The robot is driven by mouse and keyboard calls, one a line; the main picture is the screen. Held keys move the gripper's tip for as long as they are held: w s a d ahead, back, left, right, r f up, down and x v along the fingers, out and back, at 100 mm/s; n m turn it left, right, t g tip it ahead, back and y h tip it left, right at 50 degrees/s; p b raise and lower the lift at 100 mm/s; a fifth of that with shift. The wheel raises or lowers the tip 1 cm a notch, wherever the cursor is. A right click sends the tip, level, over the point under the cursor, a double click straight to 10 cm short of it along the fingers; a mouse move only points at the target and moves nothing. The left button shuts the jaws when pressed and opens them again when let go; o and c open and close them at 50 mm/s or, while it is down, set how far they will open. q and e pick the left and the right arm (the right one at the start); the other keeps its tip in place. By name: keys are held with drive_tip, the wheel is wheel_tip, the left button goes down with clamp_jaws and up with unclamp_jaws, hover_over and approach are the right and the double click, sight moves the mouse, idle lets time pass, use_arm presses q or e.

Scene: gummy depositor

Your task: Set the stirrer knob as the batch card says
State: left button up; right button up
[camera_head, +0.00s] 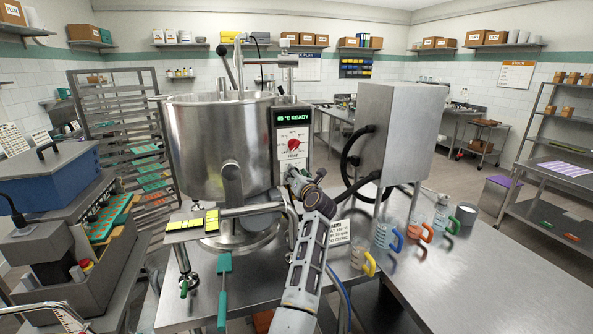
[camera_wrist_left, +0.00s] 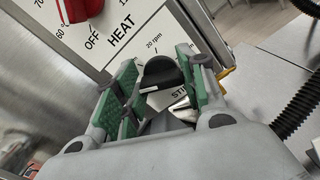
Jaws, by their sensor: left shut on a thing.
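The stirrer knob (camera_wrist_left: 160,72) is black and round-topped in the left wrist view. It sits on a white dial plate below the HEAT dial, near a "20 rpm" mark; a partly covered label starts "STI". My left gripper (camera_wrist_left: 157,88) has its green-padded fingers on either side of the knob and is shut on it. The fingers hide much of the scale, so the setting cannot be read surely. In the head view my left gripper (camera_head: 293,174) is at the kettle's control panel (camera_head: 292,125) and hides the knob. The batch card (camera_head: 336,233) stands behind my forearm, partly covered; its text is too small to read surely.
The panel display (camera_head: 293,118) reads "65 °C READY" above the red heat knob (camera_head: 293,144). The steel kettle (camera_head: 215,150) stands left of it. Handled jugs (camera_head: 362,258) stand on the bench (camera_head: 470,285) to the right, whose front is clear. A grey cabinet (camera_head: 400,135) is behind.

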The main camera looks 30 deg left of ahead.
use_arm(q)
drive_tip(key=m+p, duration=0.2)
drive_tip(key=m, duration=0.1)
drive_tip(key=m+p, duration=0.2)
drive_tip(key=m, duration=0.1)
drive_tip(key=shift+w+d+f+m+p, duration=0.1)
drive_tip(key=shift+d+m+p, duration=0.05)
drive_tip(key=shift+m+p, duration=0.15)
idle(0.8)
drive_tip(key=o, duration=1)
